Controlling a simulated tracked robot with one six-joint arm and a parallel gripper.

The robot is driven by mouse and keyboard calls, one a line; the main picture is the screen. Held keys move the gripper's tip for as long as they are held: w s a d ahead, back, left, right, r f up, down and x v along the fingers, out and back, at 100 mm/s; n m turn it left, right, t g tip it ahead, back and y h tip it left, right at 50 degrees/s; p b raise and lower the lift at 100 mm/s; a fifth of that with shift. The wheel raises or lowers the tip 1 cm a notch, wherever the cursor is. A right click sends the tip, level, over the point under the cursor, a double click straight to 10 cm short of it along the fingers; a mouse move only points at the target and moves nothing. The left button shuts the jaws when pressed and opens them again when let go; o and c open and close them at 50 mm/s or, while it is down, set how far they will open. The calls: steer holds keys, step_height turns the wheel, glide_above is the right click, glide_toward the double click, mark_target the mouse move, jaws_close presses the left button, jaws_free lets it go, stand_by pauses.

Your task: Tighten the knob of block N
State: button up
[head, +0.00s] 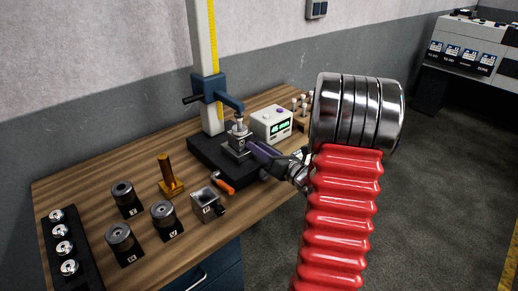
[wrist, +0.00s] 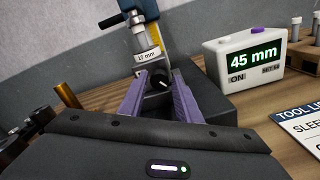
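A dark knob (wrist: 158,79) with a white mark line shows in the wrist view, on the front of a grey block on the black base (head: 205,157) of the measuring stand. In the head view a metal block (head: 236,145) stands on that base under the stand's arm. No letter N is readable on it. My gripper (wrist: 160,84) is at this block, with one purple finger on each side of the knob. The fingertips are very close to the knob; I cannot tell whether they touch it. In the head view my gripper (head: 252,148) hides the knob.
A display box (wrist: 243,55) reading 45 mm stands right of the base. A tag (wrist: 147,57) on the stand reads 17 mm.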

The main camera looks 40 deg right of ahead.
steer(key=s, duration=1.3)
steer(key=shift+s+d, duration=0.2)
steer(key=shift+s, duration=0.15)
steer(key=n, duration=0.6)
steer(key=w+n, duration=0.1)
steer(key=n, duration=0.3)
steer(key=shift+a+f, duration=0.1)
steer(key=w, duration=1.3)
steer(key=shift+w+a, duration=0.2)
steer(key=shift+w, duration=0.2)
